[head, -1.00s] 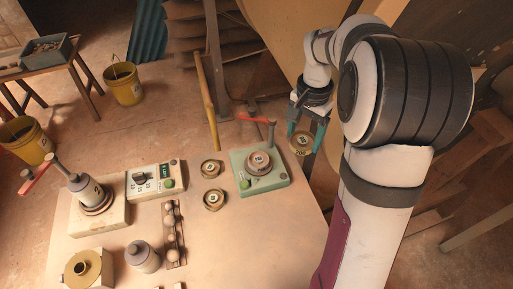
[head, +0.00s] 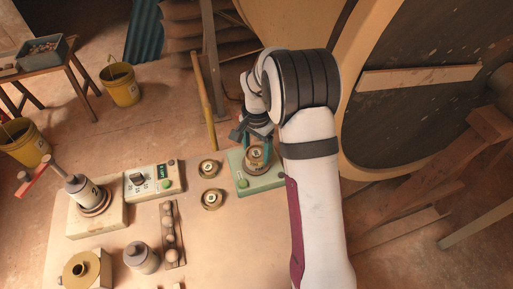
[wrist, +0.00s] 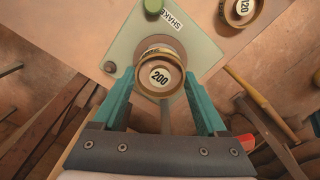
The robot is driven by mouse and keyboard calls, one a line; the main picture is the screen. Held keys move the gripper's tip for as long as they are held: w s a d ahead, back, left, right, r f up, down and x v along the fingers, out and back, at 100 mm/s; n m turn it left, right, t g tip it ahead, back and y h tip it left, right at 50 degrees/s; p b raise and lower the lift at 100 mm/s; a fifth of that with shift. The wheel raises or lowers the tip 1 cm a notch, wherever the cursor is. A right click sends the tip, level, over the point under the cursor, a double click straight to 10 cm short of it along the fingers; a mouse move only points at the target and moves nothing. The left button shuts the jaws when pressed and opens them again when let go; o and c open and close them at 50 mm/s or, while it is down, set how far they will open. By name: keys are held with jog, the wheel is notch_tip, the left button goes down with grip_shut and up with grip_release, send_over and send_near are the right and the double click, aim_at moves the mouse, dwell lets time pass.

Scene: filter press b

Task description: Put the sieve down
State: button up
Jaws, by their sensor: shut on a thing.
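The sieve marked 200 (wrist: 160,76), a round brass-coloured pan with a white label, is between the two teal fingers of my gripper (wrist: 160,88), which is shut on it. In the head view my gripper (head: 258,148) holds the sieve (head: 257,153) above the green plate of the shaker (head: 265,183), labelled SHAKE in the wrist view (wrist: 198,45). Another round rim (wrist: 160,43) shows just beyond the sieve, over the plate. I cannot tell whether the held sieve touches what is under it.
Two other sieves (head: 209,169) (head: 212,199) lie on the table left of the shaker; one is marked 120 (wrist: 240,12). A red bar end (wrist: 245,142) is near my right finger.

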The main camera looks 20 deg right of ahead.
aim_at(256, 153)
jog(key=o, duration=1.4)
notch_tip(256, 153, up, 12)
jog(key=s+a+r+n+y, duration=0.1)
jog(key=s+a+r+n, duration=0.15)
jog(key=s, duration=0.65)
jog(key=s+a+r+n, duration=0.1)
jog(key=s+a+r, duration=0.2)
jog(key=s, duration=0.6)
jog(key=s+a+f, duration=0.1)
jog(key=s, duration=0.3)
jog(key=s+f+n, duration=0.1)
jog(key=s, duration=0.3)
jog(key=s+a+f+n, duration=0.1)
jog(key=s, duration=0.3)
jog(key=shift+s+a+f+y, duration=0.3)
jog(key=shift+s+f+y, duration=0.1)
